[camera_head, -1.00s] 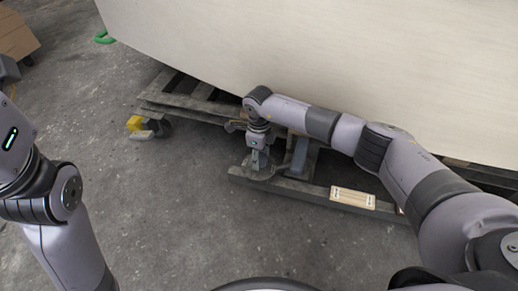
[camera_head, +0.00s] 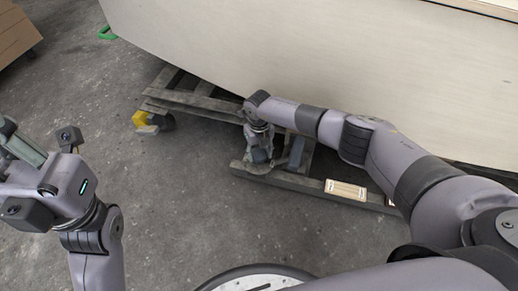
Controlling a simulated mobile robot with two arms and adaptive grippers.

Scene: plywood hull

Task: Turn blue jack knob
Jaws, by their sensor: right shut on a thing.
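My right gripper (camera_head: 259,157) reaches down to the jack on the dark wooden cradle under the hull. It is small in the view and shut on what looks like the blue jack knob, which its fingers and wrist mostly hide. A blue-grey upright part (camera_head: 297,152) stands on the cradle just right of the gripper. My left gripper (camera_head: 14,140) is raised at the left edge, far from the jack, with its fingers pointing up and left. Its fingertips are partly cut off, so its opening is unclear.
The pale plywood hull (camera_head: 320,60) overhangs the cradle beam (camera_head: 300,182). A yellow caster (camera_head: 142,120) is left of the jack. The concrete floor in front is clear.

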